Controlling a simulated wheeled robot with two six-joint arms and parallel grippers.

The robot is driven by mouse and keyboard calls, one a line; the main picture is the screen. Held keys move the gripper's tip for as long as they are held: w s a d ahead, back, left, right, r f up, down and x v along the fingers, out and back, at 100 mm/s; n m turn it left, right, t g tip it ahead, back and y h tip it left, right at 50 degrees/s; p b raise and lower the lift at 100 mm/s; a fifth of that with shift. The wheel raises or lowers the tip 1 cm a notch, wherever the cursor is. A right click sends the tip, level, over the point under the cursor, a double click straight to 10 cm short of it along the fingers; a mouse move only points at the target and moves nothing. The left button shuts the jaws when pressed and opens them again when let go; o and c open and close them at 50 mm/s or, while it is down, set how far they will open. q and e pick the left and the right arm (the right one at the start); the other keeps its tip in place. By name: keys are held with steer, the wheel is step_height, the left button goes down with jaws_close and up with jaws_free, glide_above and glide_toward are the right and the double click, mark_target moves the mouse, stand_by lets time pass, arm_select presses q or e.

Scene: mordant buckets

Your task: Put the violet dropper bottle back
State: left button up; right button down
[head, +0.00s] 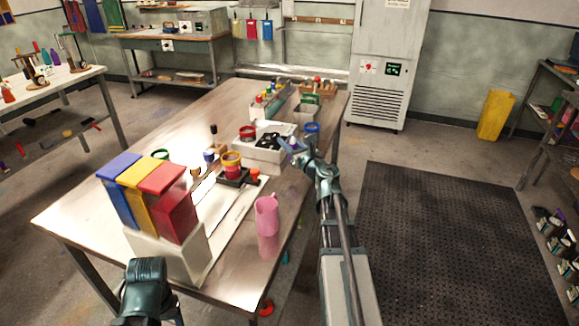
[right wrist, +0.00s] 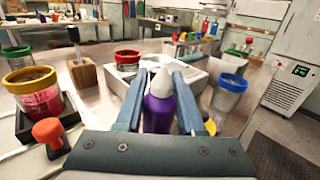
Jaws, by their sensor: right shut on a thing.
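My right gripper (head: 288,144) is over the right side of the table, beside the white holder box (head: 258,154). In the right wrist view its two blue fingers (right wrist: 158,86) are shut on the violet dropper bottle (right wrist: 158,112), which has a white cap and stands upright between them. The bottle is in front of the white box (right wrist: 198,77) there, and its lower part is hidden by the gripper body. I cannot clearly make out the bottle in the head view. My left gripper is out of view; only part of my left arm shows at the bottom.
A blue-rimmed jar (right wrist: 229,95) stands just right of the fingers. A red-rimmed jar (right wrist: 126,62), a wooden block with a dark handle (right wrist: 82,75) and a yellow-rimmed jar (right wrist: 35,90) stand left. Blue, yellow and red binders (head: 168,200) and a pink jug (head: 266,215) stand nearer.

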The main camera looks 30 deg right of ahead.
arm_select(q)
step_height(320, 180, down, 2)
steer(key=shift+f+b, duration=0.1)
steer(key=shift+b, duration=0.35)
arm_select(e)
step_height(320, 180, down, 2)
steer(key=shift+f, duration=0.1)
arm_select(q)
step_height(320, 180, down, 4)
steer(key=b, duration=0.3)
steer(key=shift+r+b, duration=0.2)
steer(key=shift+b, duration=0.15)
arm_select(e)
step_height(320, 180, down, 4)
steer(key=shift+r, duration=0.2)
steer(key=shift+f, duration=0.15)
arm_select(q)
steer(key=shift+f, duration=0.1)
arm_select(e)
steer(key=c, duration=0.5)
jaws_free()
steer(key=shift+r, duration=0.3)
steer(key=s, duration=1.2)
steer(key=shift+a+f, duration=0.1)
steer(key=shift+a, duration=0.15)
